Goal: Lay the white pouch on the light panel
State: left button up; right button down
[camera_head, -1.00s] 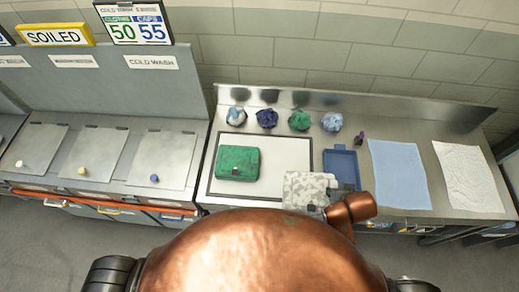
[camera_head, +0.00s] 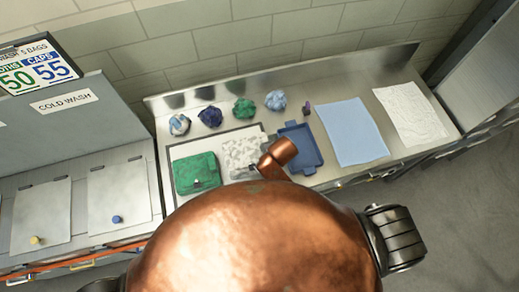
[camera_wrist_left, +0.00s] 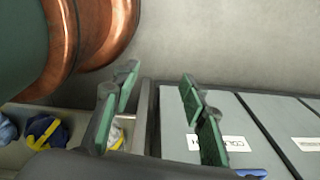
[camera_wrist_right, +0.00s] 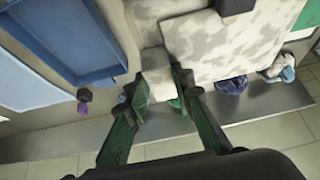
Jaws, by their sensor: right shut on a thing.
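The white pouch (camera_head: 242,152), mottled with grey, is over the right part of the light panel (camera_head: 198,148), beside the green pouch (camera_head: 197,174). I cannot tell whether it touches the panel. In the head view my copper arm hides most of that gripper. My left gripper (camera_wrist_left: 155,110) is open and empty in the left wrist view, out of the head view.
A blue tray (camera_head: 301,147) stands right of the panel. Several crumpled cloths (camera_head: 244,110) line the back. A light blue cloth (camera_head: 352,131) and a white cloth (camera_head: 412,115) lie flat to the right. Lidded bins (camera_head: 118,200) stand on the left.

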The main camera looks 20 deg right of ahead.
aim_at(260, 151)
jog(key=a+f, duration=0.1)
jog(key=f, duration=0.1)
jog(key=w+a+f, duration=0.1)
jog(key=shift+a+f+p, duration=0.15)
jog(key=shift+f+p, duration=0.15)
jog(key=shift+f, duration=0.1)
jog(key=f, duration=0.2)
jog(key=w+f+p, duration=0.1)
jog(key=shift+a+f, duration=0.15)
jog(key=shift+a, duration=0.2)
jog(key=shift+f, duration=0.7)
jog(key=c, duration=1.9)
grip_release()
pick_arm(q)
jog(key=w+r, duration=0.2)
jog(key=shift+w+d+r, duration=0.1)
jog(key=shift+w+r, duration=0.05)
jog(key=shift+w, duration=0.25)
pick_arm(e)
jog(key=shift+o, duration=1.1)
pick_arm(q)
jog(key=shift+s, duration=0.1)
